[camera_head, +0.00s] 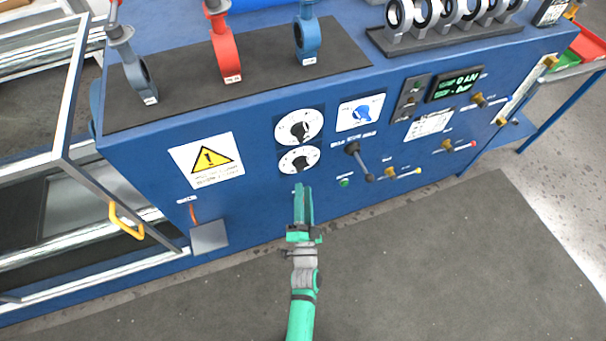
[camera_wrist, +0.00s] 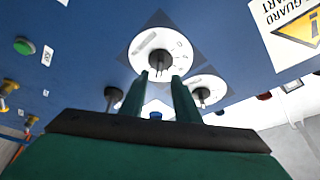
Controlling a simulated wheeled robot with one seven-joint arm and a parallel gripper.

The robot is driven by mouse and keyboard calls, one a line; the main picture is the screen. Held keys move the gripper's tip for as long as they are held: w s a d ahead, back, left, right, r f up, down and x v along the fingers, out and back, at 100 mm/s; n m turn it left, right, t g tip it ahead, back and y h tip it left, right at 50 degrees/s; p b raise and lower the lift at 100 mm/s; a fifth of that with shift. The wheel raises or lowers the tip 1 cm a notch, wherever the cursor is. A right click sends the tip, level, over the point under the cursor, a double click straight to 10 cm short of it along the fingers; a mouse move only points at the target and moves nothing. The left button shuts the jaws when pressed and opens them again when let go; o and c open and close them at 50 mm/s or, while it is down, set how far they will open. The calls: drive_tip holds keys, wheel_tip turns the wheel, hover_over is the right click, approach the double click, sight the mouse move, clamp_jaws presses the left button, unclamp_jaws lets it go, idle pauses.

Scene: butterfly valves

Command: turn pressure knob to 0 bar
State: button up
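Two white round dials with black knobs sit one above the other on the blue panel: the upper dial (camera_head: 299,127) and the lower dial (camera_head: 300,160). Their print is too small to read, so I cannot tell which is pressure. My gripper (camera_head: 302,187) is just below the lower dial in the head view, pointing at the panel. In the wrist view, which looks upside down, my gripper (camera_wrist: 159,77) is open. One dial (camera_wrist: 160,42), apparently the lower one, lies ahead, its knob (camera_wrist: 160,61) showing in the gap between the fingertips. The other dial (camera_wrist: 205,91) is partly behind the right finger.
A black lever (camera_head: 358,161) sticks out right of the dials, above a green button (camera_head: 344,183). A blue knob (camera_head: 363,112) on a white plate and a digital display (camera_head: 457,85) are further right. A warning sign (camera_head: 207,160) is left. Valves stand on top. Floor in front is clear.

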sight(303, 170)
drive_tip(key=x, duration=0.6)
drive_tip(key=shift+w+r, duration=0.1)
drive_tip(key=shift+w, duration=0.25)
drive_tip(key=shift+c, duration=0.6)
clamp_jaws()
